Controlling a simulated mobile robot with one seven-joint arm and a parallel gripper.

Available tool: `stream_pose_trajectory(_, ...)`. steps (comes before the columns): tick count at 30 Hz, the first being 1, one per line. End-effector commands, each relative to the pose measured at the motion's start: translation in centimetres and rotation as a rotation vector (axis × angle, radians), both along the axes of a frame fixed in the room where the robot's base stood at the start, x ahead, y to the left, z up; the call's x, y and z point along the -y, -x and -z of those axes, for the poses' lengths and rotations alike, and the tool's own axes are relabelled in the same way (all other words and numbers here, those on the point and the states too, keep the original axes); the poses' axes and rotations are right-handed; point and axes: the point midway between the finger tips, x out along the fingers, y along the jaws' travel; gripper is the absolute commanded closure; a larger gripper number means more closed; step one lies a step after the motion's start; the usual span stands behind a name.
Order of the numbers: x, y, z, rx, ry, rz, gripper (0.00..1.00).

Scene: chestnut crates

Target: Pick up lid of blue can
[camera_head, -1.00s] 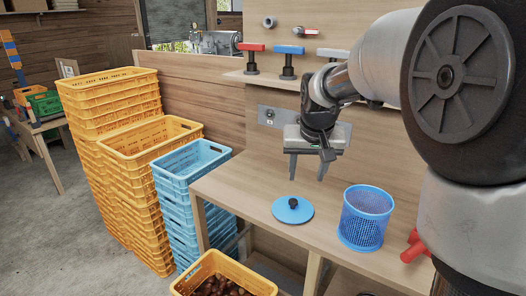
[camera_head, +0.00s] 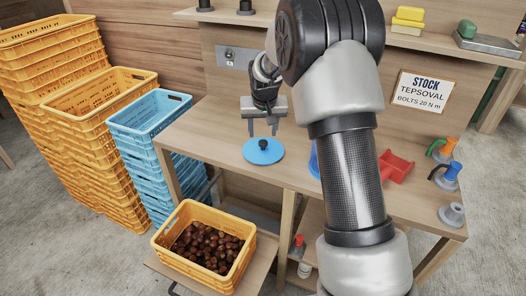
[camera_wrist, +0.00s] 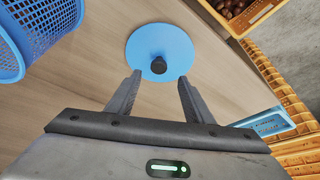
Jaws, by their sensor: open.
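The lid (camera_head: 263,152) is a flat blue disc with a black knob (camera_head: 263,144) in its middle, lying on the wooden workbench (camera_head: 215,125). It also shows in the wrist view (camera_wrist: 145,45), ahead of the fingertips. My gripper (camera_head: 262,128) is open and empty, above and just behind the lid, its fingers pointing down. In the wrist view the knob lies between and beyond the fingertips (camera_wrist: 158,80), apart from them. The blue mesh can (camera_wrist: 38,35) stands beside the lid at the left of the wrist view; in the head view my arm hides most of it (camera_head: 314,160).
A yellow crate of chestnuts (camera_head: 165,238) sits low in front of the bench. Stacked blue crates (camera_head: 125,128) and yellow crates (camera_head: 62,115) stand at the left. A red scoop-like thing (camera_head: 397,167) and several small tools lie at the bench's right. The bench left of the lid is clear.

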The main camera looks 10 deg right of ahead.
Motion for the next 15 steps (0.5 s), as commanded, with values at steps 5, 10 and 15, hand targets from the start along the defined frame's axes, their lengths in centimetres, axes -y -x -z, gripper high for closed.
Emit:
stream_pose_trajectory(5, 0.1, -0.4, 1.0, 0.001, 0.000, 0.000, 0.53)
stream_pose_trajectory(10, 0.4, -1.1, 3.3, -0.003, 0.000, 0.001, 0.53)
stream_pose_trajectory(15, 0.6, -2.0, 5.2, -0.001, 0.000, 0.001, 0.53)
